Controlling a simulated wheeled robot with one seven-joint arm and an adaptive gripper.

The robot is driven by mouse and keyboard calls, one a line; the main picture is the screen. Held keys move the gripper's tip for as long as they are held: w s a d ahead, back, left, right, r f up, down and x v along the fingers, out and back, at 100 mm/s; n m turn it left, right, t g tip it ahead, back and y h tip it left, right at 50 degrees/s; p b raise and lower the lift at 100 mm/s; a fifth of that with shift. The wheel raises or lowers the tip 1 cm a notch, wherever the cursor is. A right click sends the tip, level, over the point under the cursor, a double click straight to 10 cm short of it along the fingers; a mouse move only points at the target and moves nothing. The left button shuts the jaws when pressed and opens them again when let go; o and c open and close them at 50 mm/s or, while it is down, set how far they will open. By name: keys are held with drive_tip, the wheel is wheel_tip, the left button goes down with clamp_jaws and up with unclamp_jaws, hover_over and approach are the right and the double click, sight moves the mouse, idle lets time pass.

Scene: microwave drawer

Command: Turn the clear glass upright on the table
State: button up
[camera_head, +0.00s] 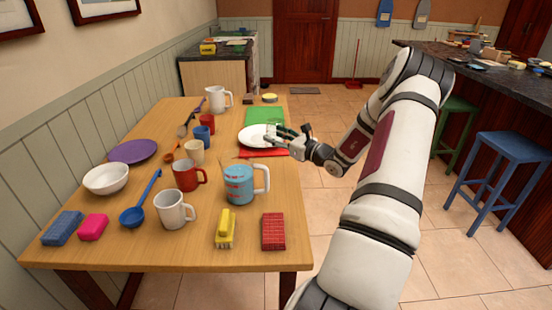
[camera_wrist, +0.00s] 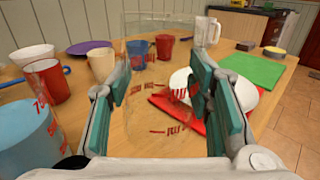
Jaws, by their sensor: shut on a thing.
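The clear glass (camera_wrist: 152,112) is see-through with red printed marks and stands between the two teal finger pads of my gripper (camera_wrist: 160,85) in the wrist view. The gripper is shut on its sides. In the wrist view the glass runs roughly up and down the picture; I cannot tell which end is its mouth or whether it touches the table. In the head view my gripper (camera_head: 284,134) is over the far right part of the wooden table (camera_head: 190,253), by the white plate (camera_head: 254,138). The glass is too faint there to make out clearly.
The plate lies partly on a red mat (camera_head: 262,153), with a green mat (camera_head: 265,116) beyond. A blue measuring cup (camera_head: 239,185), red mug (camera_head: 187,175) and white mug (camera_head: 174,211) stand nearer. The table's right edge is close to my gripper.

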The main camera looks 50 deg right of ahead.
drive_tip(key=shift+r, duration=0.2)
drive_tip(key=m+p, duration=0.3)
drive_tip(key=shift+s+r, duration=0.1)
drive_tip(key=shift+r, duration=0.1)
drive_tip(key=m+p, duration=0.1)
drive_tip(key=m, duration=0.1)
drive_tip(key=shift+f+m, duration=0.1)
drive_tip(key=shift+m, duration=0.2)
drive_tip(key=shift+f, duration=0.15)
drive_tip(key=shift+m+p, duration=0.4)
drive_tip(key=shift+m+p, duration=0.8)
drive_tip(key=shift+m, duration=0.3)
drive_tip(key=m+p, duration=0.1)
drive_tip(key=m, duration=0.2)
